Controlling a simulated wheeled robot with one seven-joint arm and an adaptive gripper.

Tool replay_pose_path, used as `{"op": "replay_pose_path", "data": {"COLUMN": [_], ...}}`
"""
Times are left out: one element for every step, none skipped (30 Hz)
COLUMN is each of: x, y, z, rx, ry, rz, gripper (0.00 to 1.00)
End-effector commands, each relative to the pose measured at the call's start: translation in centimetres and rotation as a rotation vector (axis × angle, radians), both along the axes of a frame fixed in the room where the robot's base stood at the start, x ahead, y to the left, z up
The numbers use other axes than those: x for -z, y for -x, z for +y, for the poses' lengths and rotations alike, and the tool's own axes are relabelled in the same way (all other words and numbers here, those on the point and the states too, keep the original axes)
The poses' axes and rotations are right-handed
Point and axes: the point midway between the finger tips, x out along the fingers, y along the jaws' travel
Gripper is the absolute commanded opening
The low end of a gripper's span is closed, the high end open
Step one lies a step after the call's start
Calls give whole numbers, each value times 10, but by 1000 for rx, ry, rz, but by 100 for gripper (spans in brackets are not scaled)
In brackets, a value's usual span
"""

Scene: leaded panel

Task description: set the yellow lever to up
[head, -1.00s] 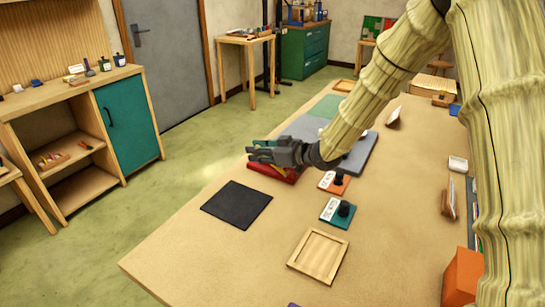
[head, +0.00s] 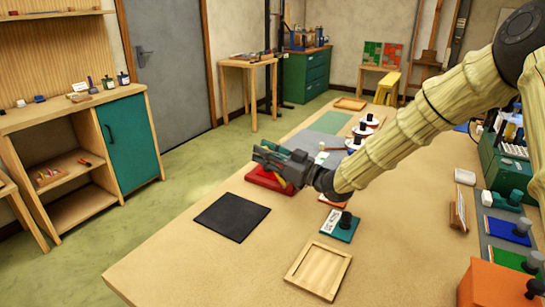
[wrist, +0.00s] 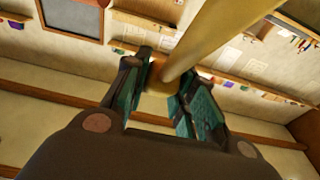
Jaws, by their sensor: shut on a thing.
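The yellow lever (wrist: 205,38) shows in the wrist view as a thick yellow bar running from between my fingers to the upper right. My gripper (wrist: 165,88) is shut on it, with a green-padded finger on each side. In the head view my gripper (head: 268,157) is just above a red base (head: 267,179) on the table. The lever is mostly hidden by the gripper there, and I cannot tell its exact angle.
A black mat (head: 232,217) lies in front of the red base. A teal block with a black knob (head: 341,226) and a wooden tray (head: 319,270) are nearer. Several white discs (head: 361,131) stand behind my arm. An orange box (head: 490,288) is at front right.

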Motion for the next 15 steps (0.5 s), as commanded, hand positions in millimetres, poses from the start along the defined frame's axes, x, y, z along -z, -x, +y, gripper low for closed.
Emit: {"op": "replay_pose_path", "data": {"x": [3, 3, 3, 3, 3, 3, 3, 3, 3, 3, 3, 3, 2, 2, 2], "y": [1, 1, 1, 2, 2, 2, 2, 2, 2, 2, 2, 1, 1, 1, 1], "z": [0, 0, 0, 0, 0, 0, 0, 0, 0, 0, 0, 0, 0, 0, -1], "rx": [-2, -2, -2, -2, -2, -2, -2, -2, -2, -2, -2, -1, -1, -1, -1], "ry": [2, 2, 2, 2, 2, 3, 3, 3, 3, 3, 2, 3, 3, 2, 2], "rz": [4, 4, 4, 4, 4, 5, 5, 5, 5, 5, 4, 3, 3, 3, 3], "gripper": [0, 0, 0, 0, 0, 0, 0, 30, 37, 42, 48, 48, 48, 48, 48]}}
